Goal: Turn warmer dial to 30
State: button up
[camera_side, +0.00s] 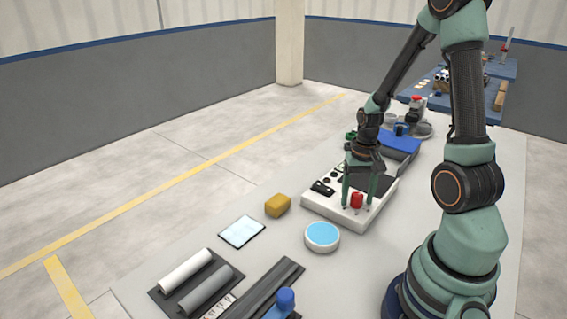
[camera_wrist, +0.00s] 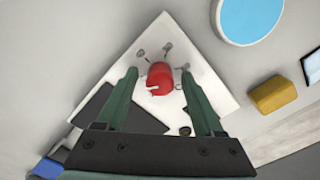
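The warmer is a white box (camera_side: 316,201) with a dark top plate, standing on the light table; its white corner (camera_wrist: 115,75) also shows in the wrist view. A red dial (camera_side: 357,200) sits near its front corner. In the wrist view the red dial (camera_wrist: 160,78) has a pale pointer mark, with small grey marks around it. My gripper (camera_side: 360,206) points down at the dial. In the wrist view my gripper (camera_wrist: 158,72) is open, its green fingers on either side of the dial with visible gaps. I cannot read numbers on the dial scale.
A round blue-topped dish (camera_side: 322,236) and a yellow block (camera_side: 278,205) lie close by. A white-blue pad (camera_side: 242,232), a dark tray with rollers (camera_side: 196,284) and a blue-knobbed item (camera_side: 285,300) are nearer the camera. A blue box (camera_side: 400,145) stands behind.

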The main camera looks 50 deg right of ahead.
aim_at(357, 195)
notch_tip(357, 195, up, 12)
dwell(0.7)
jog(key=shift+r, duration=0.1)
jog(key=w+a+r+n+t, duration=0.1)
jog(key=a+r+n, duration=0.3)
jog(key=a, duration=0.5)
jog(key=w+a+r+n+t, duration=0.2)
jog(key=a+r+n+t, duration=0.2)
jog(key=a, duration=0.5)
jog(key=shift+a+r+n+t, duration=0.3)
jog(key=shift+r+n, duration=0.1)
jog(key=shift+n, duration=0.5)
